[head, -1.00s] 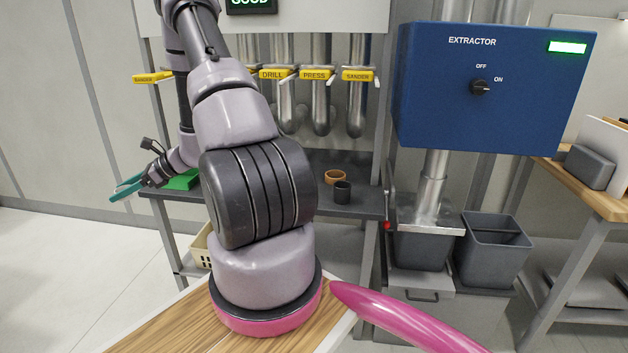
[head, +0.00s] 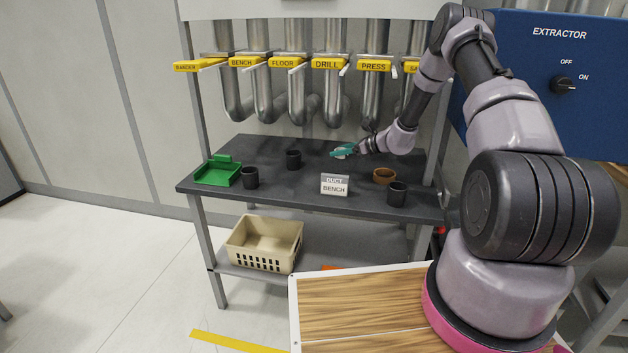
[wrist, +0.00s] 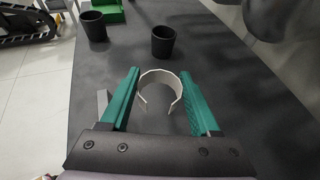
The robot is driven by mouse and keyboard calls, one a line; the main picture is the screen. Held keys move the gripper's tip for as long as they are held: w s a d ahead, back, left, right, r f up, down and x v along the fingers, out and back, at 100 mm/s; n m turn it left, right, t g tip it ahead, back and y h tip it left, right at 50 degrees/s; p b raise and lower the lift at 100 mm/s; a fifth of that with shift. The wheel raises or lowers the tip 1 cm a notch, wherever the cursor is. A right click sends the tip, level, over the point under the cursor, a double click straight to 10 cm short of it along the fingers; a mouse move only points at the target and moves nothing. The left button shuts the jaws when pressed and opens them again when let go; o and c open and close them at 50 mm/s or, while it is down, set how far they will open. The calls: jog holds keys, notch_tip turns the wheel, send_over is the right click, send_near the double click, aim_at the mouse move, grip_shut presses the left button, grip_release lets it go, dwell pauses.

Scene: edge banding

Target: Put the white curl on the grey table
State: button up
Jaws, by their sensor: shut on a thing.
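The white curl (wrist: 174,84) is an open, C-shaped band between the teal fingers of my gripper (wrist: 161,74) in the wrist view. My gripper is shut on it, with the curl's gap facing the wrist. In the head view my gripper (head: 347,150) is over the back right part of the dark grey table (head: 318,160), and the curl (head: 341,153) shows as a small white patch at the fingers. I cannot tell whether the curl touches the table top or is held just above it.
Dark cups (head: 293,160) (head: 250,178) (head: 396,194), a brown ring (head: 384,176), a green tray (head: 218,172) and a DUCT BENCH sign (head: 335,185) stand on the table. Pipes with yellow labels (head: 328,63) run behind. A beige basket (head: 265,243) is on the shelf below.

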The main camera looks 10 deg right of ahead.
jog(key=shift+m+t, duration=0.3)
jog(key=shift+m, duration=0.1)
jog(key=w+f, duration=0.1)
jog(key=f, duration=0.1)
jog(key=w+a+f, duration=0.1)
jog(key=w+f, duration=0.3)
jog(key=shift+a+f, duration=0.15)
jog(key=shift+f, duration=0.25)
jog(key=shift+a+f, duration=0.1)
jog(key=shift+f, duration=2.25)
jog(key=o, duration=1.3)
jog(key=shift+f, duration=0.1)
